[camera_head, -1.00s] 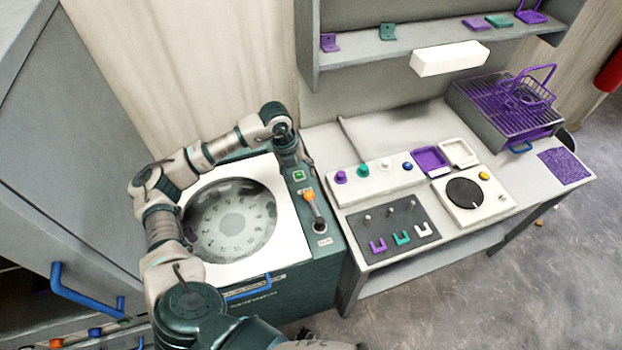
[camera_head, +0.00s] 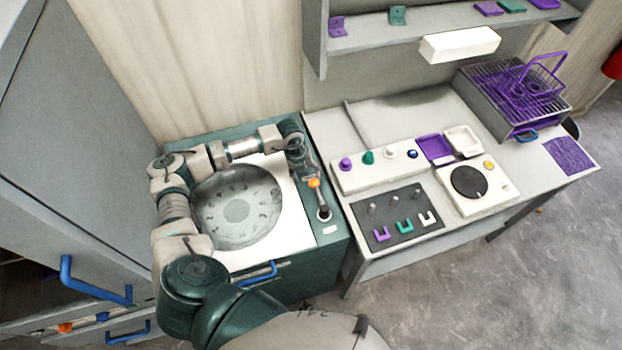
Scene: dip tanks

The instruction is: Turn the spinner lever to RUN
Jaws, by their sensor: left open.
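The spinner (camera_head: 332,255) is a dark green cabinet with a white top and a round clear window (camera_head: 238,208). Its lever (camera_head: 319,198) stands on the right-hand strip of the top, with an orange knob (camera_head: 314,183) at the end towards the back wall. My left arm reaches over the back of the spinner. My left gripper (camera_head: 309,176) is open and points down at the knob. Its fingertips are close around or beside the knob; I cannot tell if they touch. The gripper covers the strip behind the lever. My right gripper is out of view.
A grey bench (camera_head: 392,256) to the right holds a row of knobs (camera_head: 376,168), a dark hook panel (camera_head: 400,215), a white round-plate device (camera_head: 490,200) and a purple rack (camera_head: 535,85). A shelf (camera_head: 380,40) hangs above. A grey cabinet (camera_head: 90,130) stands left.

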